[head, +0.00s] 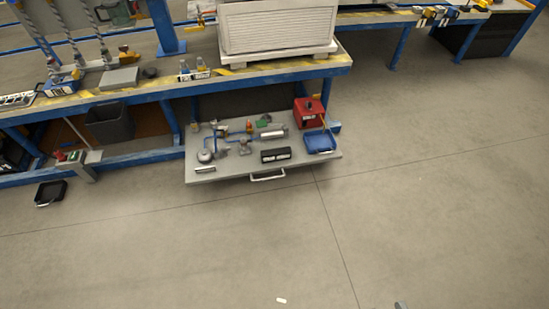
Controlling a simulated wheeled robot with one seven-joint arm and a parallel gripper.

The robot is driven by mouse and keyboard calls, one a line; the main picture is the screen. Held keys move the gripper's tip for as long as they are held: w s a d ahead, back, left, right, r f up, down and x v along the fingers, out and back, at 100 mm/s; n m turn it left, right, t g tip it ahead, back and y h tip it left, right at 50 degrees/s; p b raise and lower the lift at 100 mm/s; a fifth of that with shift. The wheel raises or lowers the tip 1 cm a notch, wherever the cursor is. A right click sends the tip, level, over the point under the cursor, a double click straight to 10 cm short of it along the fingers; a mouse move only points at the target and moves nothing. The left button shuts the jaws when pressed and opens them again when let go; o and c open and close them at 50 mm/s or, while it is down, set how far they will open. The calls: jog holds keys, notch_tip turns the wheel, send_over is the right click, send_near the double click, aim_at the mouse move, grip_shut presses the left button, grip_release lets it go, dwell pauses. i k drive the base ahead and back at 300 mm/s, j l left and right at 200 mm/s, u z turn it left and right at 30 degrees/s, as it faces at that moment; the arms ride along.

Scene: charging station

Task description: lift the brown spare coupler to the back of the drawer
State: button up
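The drawer (228,175) is pulled out under the long bench, and its flat grey top is crowded with small parts. Another small yellowish-brown piece (195,127) is at the back left corner. My gripper is not in view; I cannot tell what a small grey tip at the bottom edge belongs to.
On the drawer are a red box (308,112), a blue case (321,142), a black block (276,155), a silver cylinder (273,132) and blue piping. The handle (267,176) sticks out in front. A black tray (50,193) lies on the floor left. The floor in front is mostly clear.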

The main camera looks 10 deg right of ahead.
aim_at(244, 142)
jog(key=i+j, duration=0.65)
jog(key=i, duration=0.2)
jog(key=i+j, duration=0.65)
jog(key=i, duration=0.2)
jog(key=i+j, duration=0.6)
jog(key=i, duration=0.25)
jog(key=z, duration=0.05)
